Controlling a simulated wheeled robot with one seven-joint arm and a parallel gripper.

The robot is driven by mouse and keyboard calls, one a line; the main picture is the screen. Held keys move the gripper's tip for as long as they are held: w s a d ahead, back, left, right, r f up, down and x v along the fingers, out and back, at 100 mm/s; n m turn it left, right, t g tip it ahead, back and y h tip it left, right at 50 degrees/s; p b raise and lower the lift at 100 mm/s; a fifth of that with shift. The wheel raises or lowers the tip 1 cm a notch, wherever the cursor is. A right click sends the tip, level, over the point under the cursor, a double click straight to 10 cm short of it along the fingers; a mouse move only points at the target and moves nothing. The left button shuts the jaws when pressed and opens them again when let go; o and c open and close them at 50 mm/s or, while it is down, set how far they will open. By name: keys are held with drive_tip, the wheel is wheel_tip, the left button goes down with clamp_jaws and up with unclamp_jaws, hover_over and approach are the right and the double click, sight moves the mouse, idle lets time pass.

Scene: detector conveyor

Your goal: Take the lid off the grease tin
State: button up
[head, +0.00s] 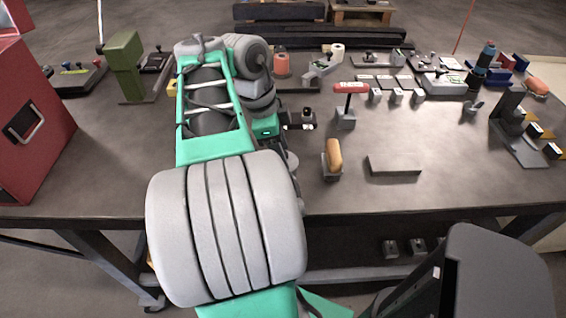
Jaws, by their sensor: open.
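I cannot make out a grease tin or its lid for sure in the head view. My arm covers the left middle of the bench, so the tin may be hidden behind it. My gripper (291,158) shows only in part, at the end of the wrist, low over the bench and beside the arm's big grey joint. It is open. I see nothing held in it, though its fingertips are mostly hidden.
The bench (410,205) is clear at its front right. A tan-handled tool (334,157) and a flat grey block (393,166) stand right of my gripper. A red-handled tool (350,88) stands behind. A red cabinet (45,150) and green stand (125,65) are left.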

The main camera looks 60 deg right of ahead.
drive_tip(key=shift+c, duration=0.4)
drive_tip(key=shift+r, duration=0.1)
clamp_jaws()
